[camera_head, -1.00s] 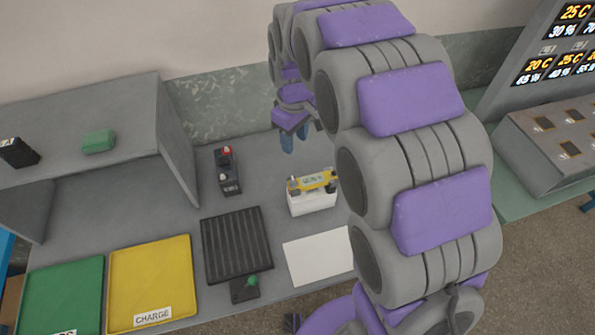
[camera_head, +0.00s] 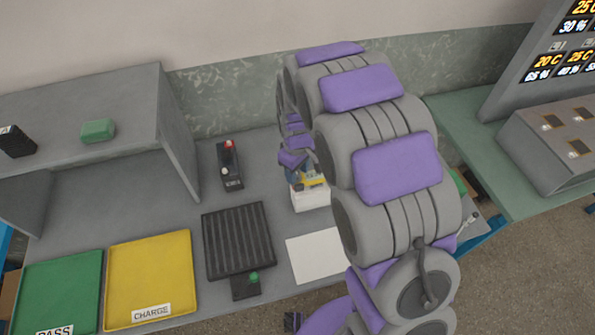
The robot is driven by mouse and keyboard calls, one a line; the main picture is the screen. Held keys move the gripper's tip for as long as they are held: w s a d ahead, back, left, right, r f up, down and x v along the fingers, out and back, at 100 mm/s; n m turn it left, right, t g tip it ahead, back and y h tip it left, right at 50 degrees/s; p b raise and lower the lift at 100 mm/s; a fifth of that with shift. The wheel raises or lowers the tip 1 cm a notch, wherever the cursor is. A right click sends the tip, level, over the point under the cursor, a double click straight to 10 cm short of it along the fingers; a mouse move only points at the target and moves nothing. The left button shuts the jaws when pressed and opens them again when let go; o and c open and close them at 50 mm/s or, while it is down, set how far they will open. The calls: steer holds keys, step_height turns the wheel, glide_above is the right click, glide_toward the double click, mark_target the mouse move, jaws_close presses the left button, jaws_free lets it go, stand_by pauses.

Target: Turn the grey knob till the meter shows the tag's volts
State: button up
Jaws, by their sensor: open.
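A white box (camera_head: 309,200) with a small yellow device (camera_head: 313,180) on top stands on the grey bench. The yellow device may be the meter, but its reading is too small to make out. My gripper (camera_head: 304,173) is open and low over the box, right at the yellow device. It hides part of that device, and I cannot tell whether they touch. I cannot make out the grey knob or a tag with volts.
A black device with a red top (camera_head: 229,165) stands left of the box. In front are a black ribbed mat (camera_head: 238,240), a white sheet (camera_head: 313,256), a yellow CHARGE tray (camera_head: 150,270) and a green tray (camera_head: 62,290). A shelf (camera_head: 150,110) rises at left. My arm hides the bench's right part.

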steer(key=shift+a+f, duration=0.2)
steer(key=shift+a, duration=0.05)
